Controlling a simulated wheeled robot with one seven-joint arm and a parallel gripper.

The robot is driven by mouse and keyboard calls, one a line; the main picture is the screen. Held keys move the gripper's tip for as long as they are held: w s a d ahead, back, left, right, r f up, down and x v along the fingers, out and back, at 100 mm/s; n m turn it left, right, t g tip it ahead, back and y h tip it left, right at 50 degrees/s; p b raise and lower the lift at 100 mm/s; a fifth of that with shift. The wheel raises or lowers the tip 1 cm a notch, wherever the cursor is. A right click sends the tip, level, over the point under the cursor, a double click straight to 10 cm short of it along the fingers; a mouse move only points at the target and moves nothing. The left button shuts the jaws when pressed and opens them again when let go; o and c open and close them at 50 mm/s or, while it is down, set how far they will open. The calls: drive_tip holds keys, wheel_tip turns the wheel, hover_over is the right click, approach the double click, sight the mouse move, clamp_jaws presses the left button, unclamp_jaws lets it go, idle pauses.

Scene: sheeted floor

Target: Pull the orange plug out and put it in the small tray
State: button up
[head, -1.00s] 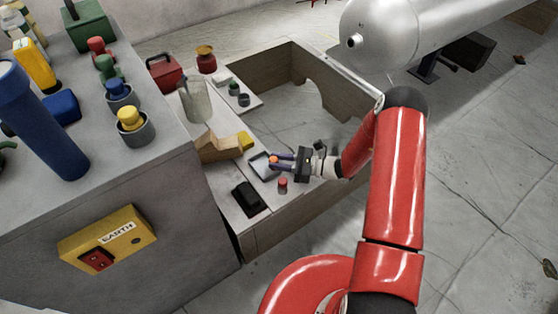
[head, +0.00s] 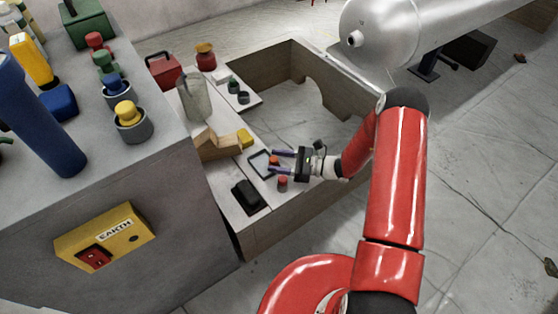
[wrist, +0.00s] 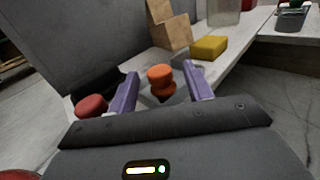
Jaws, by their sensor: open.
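The orange plug (head: 274,160) stands in or over the right part of the small dark-rimmed tray (head: 252,162); its base is hard to make out. In the wrist view the plug (wrist: 160,76) is an upright orange knob between my purple fingers, with a visible gap on each side. My gripper (head: 280,161) is open, with its fingers either side of the plug. It also shows in the wrist view (wrist: 161,84). The tray is mostly hidden there.
A red plug (head: 283,181) stands close beside my gripper, at the left finger in the wrist view (wrist: 91,106). A black box (head: 246,196), a wooden block (head: 215,147) and a yellow block (head: 244,138) surround the tray. The tall grey cabinet (head: 170,180) rises to the left.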

drive_tip(key=shift+d, duration=0.1)
drive_tip(key=s+d, duration=0.2)
drive_tip(key=d, duration=0.6)
drive_tip(key=s+a+r+n+g+h, duration=0.1)
drive_tip(key=s+r+n+g+h, duration=0.35)
drive_tip(key=r, duration=0.55)
drive_tip(key=s+a+r+n+g+h, duration=0.1)
drive_tip(key=s+r+n+h, duration=0.35)
drive_tip(key=r+n, duration=0.35)
drive_tip(key=s+d+r+n+t+h, duration=0.4)
drive_tip(key=s+r, duration=0.3)
drive_tip(key=s+d+r+n+t+h, duration=0.3)
drive_tip(key=s+r+h, duration=0.1)
drive_tip(key=s+r, duration=0.4)
drive_tip(key=shift+s+d+n+t+h+p, duration=0.2)
drive_tip(key=shift+d+n+t+h+p, duration=0.1)
drive_tip(key=shift+d+n+t+p, duration=0.1)
drive_tip(key=shift+r, duration=0.15)
